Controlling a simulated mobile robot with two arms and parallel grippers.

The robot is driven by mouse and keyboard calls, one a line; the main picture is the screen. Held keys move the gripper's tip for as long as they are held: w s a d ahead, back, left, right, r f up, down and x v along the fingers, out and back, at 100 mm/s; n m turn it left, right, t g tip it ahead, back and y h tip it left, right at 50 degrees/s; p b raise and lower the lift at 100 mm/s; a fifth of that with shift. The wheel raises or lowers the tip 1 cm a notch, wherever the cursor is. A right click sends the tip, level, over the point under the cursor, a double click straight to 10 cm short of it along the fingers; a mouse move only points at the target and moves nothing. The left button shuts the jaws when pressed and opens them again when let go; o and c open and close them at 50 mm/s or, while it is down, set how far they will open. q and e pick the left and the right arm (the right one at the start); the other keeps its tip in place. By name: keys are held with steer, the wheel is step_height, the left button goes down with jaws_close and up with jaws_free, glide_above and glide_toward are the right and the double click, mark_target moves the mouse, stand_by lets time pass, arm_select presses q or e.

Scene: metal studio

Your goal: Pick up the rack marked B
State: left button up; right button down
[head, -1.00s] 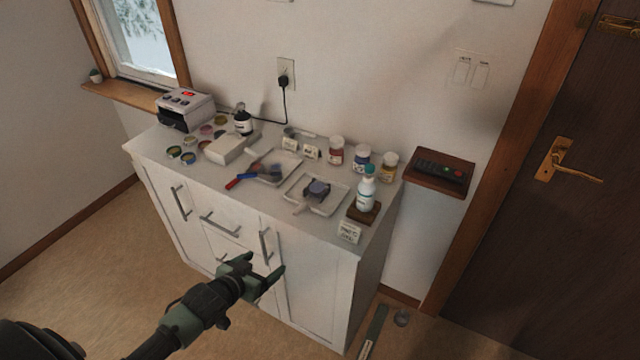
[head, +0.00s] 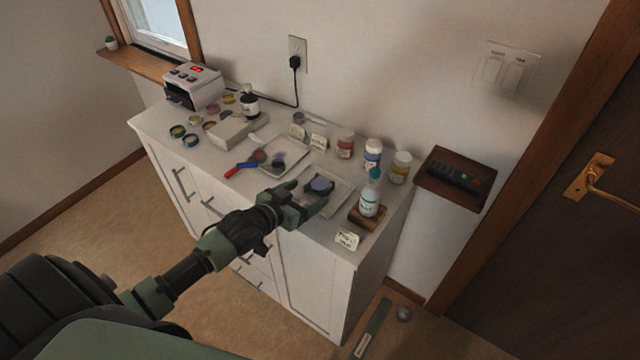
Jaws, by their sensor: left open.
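A small dark rack with a purple-grey top (head: 320,184) sits in the right white tray (head: 341,200) on the cabinet. A second dark and bluish item (head: 279,158), perhaps another rack, lies in the left white tray (head: 293,168). I cannot read a letter B on either. My left gripper (head: 306,198) is open and empty, its fingers pointing at the right tray's near side, just short of the purple-grey rack. It hides part of that tray's near edge. I cannot tell its height above the tray. My right gripper is not in view.
Several jars (head: 373,153) stand behind. A red-and-blue-handled tool (head: 243,169) lies by the left tray. A white box (head: 232,128) is farther left.

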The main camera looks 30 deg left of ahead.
mark_target(315, 188)
arm_select(q)
steer(key=x, duration=0.3)
steer(key=shift+w+f, duration=0.25)
steer(key=shift+w, duration=0.1)
steer(key=shift+w+f, duration=0.15)
steer(key=shift+w, duration=0.05)
steer(key=c, duration=1.4)
steer(key=shift+c, duration=0.2)
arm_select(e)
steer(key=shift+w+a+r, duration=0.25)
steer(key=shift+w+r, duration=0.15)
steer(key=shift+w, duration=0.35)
